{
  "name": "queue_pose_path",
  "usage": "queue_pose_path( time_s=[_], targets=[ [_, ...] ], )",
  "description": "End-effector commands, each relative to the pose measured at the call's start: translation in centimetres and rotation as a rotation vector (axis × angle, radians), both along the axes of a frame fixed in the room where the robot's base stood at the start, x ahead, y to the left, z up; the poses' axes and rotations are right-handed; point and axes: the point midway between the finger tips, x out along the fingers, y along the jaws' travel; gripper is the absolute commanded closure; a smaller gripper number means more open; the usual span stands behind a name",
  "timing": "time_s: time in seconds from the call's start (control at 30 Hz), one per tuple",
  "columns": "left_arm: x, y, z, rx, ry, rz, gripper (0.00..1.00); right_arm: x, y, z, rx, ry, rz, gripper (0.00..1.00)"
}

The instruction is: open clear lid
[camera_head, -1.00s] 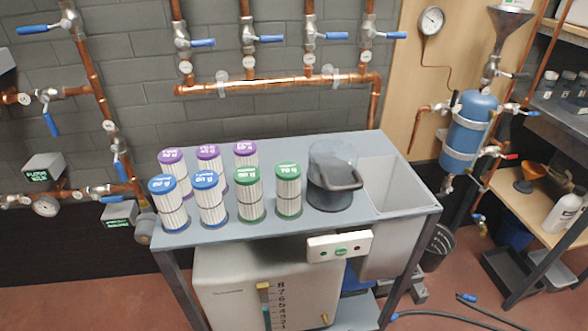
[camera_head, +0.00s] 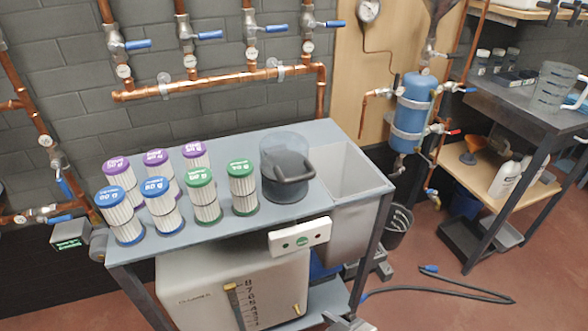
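A clear, see-through cover (camera_head: 284,150) with a dark loop handle (camera_head: 292,172) sits on a dark round base on the grey workbench (camera_head: 240,225). It stands right of the filter cartridges and left of the sink basin. The cover looks seated, with no visible gap. The handle hides part of the front.
Several filter cartridges with purple, blue (camera_head: 115,205) and green (camera_head: 205,190) caps stand close on the left of the bench. An open basin (camera_head: 350,168) is at its right end. A white control box (camera_head: 300,237) hangs at the front.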

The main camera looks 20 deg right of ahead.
Motion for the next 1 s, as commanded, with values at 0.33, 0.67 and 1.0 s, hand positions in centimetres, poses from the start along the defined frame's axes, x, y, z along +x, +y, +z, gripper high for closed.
queue_pose_path(
  time_s=[0.33,0.67,1.0],
  targets=[
    [0.1,-0.1,-0.7,-0.014,-0.004,0.002,0.64,7.9,-4.2,13.3,0.004,-0.496,-0.23,0.17],
    [0.2,-0.2,0.3,-0.019,-0.015,0.003,0.64,10.7,-5.0,17.0,0.006,-0.619,-0.259,0.17],
    [-0.2,0.0,0.0,0.001,0.008,0.001,0.64,18.0,-5.0,17.0,0.005,-0.617,-0.259,0.17]
  ],
)
